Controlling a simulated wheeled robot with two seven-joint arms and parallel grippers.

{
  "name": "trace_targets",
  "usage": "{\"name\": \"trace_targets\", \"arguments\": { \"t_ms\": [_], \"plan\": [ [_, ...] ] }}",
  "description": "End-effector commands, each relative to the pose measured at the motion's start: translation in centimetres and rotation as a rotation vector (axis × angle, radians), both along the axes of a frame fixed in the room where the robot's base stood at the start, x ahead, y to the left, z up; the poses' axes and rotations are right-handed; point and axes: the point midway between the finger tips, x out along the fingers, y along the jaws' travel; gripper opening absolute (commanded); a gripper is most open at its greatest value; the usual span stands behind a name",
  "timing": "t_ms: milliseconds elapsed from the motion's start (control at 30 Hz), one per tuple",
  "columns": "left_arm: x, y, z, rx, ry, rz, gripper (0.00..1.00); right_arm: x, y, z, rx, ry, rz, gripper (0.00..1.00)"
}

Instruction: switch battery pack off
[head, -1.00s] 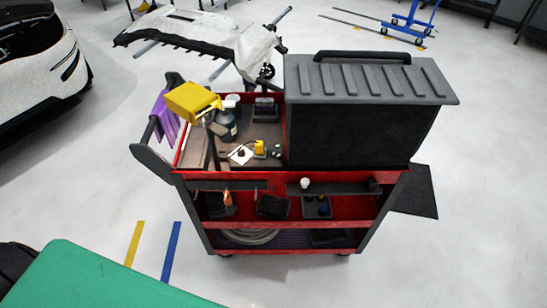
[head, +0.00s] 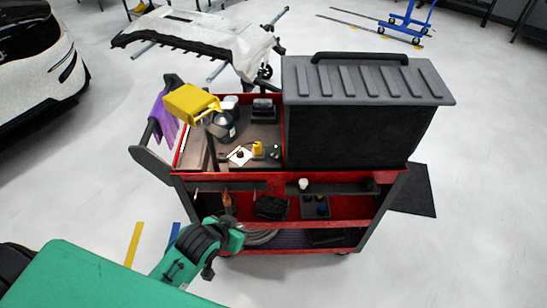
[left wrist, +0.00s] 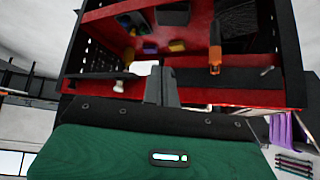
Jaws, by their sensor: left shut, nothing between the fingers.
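My left arm comes in from the lower left in the head view. Its green and black end is in front of the cart's lower shelves, and the fingertips are hard to make out there. In the left wrist view the grey fingers of my left gripper (left wrist: 161,74) are shut and empty, pointing toward the cart shelves. I cannot tell for sure which object is the battery pack. A dark boxy item (head: 264,108) stands at the back of the cart's top tray. A small yellow item (head: 257,148) stands nearer its front. No switch can be made out. My right gripper is not in view.
The red cart (head: 345,167) carries a large black case (head: 345,125) on its right. A grey bottle (head: 222,127) and a yellow item (head: 190,103) are at the left. Black bins (head: 272,207) sit on the middle shelf. The floor right of the cart is mostly clear.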

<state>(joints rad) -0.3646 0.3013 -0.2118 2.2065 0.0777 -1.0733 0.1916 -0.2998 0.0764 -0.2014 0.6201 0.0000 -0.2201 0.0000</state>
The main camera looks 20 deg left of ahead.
Motion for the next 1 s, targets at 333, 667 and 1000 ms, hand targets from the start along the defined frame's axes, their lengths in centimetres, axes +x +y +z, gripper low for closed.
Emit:
{"name": "trace_targets", "arguments": {
  "t_ms": [333,667,1000],
  "plan": [
    [11.5,0.2,7.0,-0.19,-0.4,-0.072,0.0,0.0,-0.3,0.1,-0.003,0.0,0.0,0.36],
    [15.6,1.2,10.1,-0.299,-0.546,-0.111,0.0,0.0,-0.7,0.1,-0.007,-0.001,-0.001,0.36],
    [15.7,1.3,10.2,-0.305,-0.553,-0.113,0.0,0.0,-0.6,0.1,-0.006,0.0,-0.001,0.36]
  ]
}}
